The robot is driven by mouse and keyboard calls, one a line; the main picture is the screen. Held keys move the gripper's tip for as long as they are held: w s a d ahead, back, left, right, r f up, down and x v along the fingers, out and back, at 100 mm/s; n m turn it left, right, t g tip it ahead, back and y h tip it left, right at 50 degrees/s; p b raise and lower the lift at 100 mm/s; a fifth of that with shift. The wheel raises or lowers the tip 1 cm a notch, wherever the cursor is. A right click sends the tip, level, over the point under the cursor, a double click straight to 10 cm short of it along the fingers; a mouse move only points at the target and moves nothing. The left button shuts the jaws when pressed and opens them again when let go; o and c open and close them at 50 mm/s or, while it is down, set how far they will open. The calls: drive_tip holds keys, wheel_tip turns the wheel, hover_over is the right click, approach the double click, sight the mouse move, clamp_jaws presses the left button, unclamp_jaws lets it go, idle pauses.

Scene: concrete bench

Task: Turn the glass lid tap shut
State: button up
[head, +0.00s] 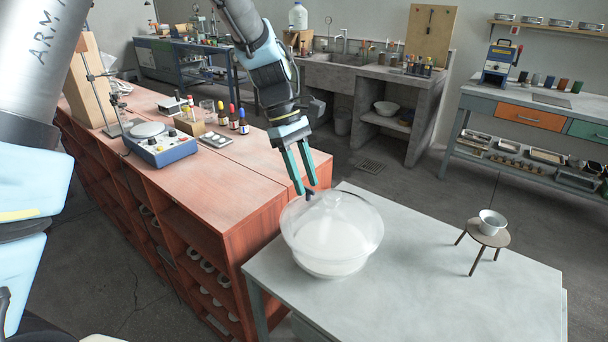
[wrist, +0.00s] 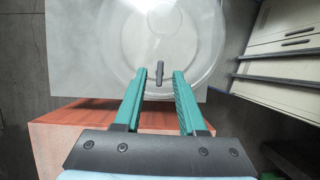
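A clear glass vessel with a domed glass lid (head: 345,215) stands on the grey table in the head view. The lid also shows in the wrist view (wrist: 205,45). Its tap has a small dark handle (wrist: 158,73), on the lid's edge nearest my gripper. The handle's long side runs roughly along my fingers' direction. In the head view the tap (head: 309,195) is a small dark spot at my fingertips. My gripper (wrist: 160,76) is open, its green fingers either side of the handle in the wrist view, with gaps. It also shows in the head view (head: 304,190). I cannot tell the exact depth between fingertips and handle.
The grey table (head: 430,290) is mostly clear right of the vessel. A small stool-like stand (head: 488,236) with a white bowl (head: 492,221) stands there. The red wooden bench (head: 235,160) with bottles and a balance (head: 160,145) lies to the left.

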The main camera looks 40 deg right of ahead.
drive_tip(key=shift+c, duration=0.2)
clamp_jaws()
idle(0.4)
